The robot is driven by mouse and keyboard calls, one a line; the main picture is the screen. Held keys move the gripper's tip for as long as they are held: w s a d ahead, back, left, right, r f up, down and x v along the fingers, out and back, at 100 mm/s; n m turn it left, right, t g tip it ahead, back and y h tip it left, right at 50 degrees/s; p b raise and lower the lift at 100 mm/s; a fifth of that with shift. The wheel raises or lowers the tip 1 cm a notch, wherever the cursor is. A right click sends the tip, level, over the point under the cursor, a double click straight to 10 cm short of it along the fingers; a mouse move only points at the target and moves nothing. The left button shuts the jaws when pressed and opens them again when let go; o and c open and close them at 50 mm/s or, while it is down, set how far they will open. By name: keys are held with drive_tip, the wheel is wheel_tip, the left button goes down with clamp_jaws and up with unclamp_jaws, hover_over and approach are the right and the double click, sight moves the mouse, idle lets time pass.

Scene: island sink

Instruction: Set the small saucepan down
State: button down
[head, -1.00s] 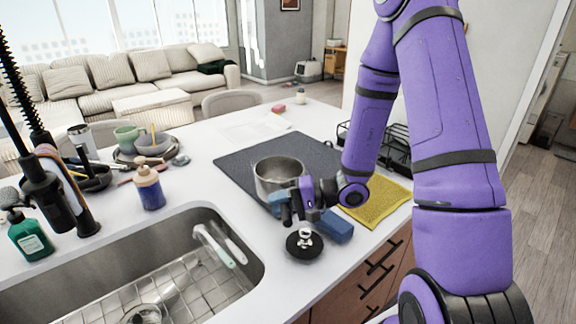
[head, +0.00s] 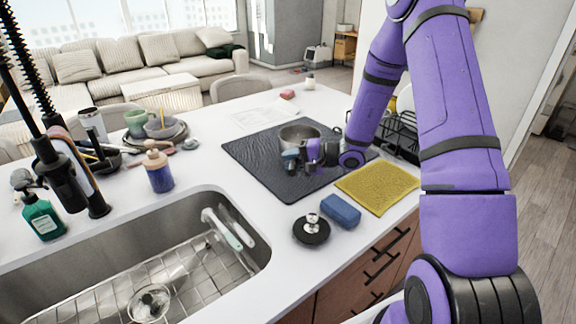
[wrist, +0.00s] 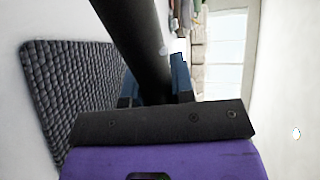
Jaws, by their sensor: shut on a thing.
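The small saucepan (head: 299,134) is a grey metal pan over the far part of the dark drying mat (head: 262,165) in the head view. My gripper (head: 297,160) is at the pan's near side, partly hiding it. In the wrist view, my gripper's blue fingers (wrist: 180,78) are closed on the dark handle (wrist: 140,40), which runs up out of the picture. The pan's body is not clear in the wrist view. I cannot tell whether its base touches the mat.
A yellow cloth (head: 377,187), a blue sponge (head: 341,211) and a black sink stopper (head: 311,230) lie at the counter's near right. A black rack (head: 401,137) stands behind my arm. The sink (head: 215,275) is at the front left. The mat's near part is clear.

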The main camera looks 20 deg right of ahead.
drive_tip(key=shift+w+d+f, duration=0.1)
drive_tip(key=shift+w+f, duration=0.55)
drive_tip(key=shift+f, duration=0.3)
drive_tip(key=shift+w+f, duration=0.65)
drive_tip(key=shift+f, duration=0.35)
drive_tip(key=c, duration=1)
unclamp_jaws()
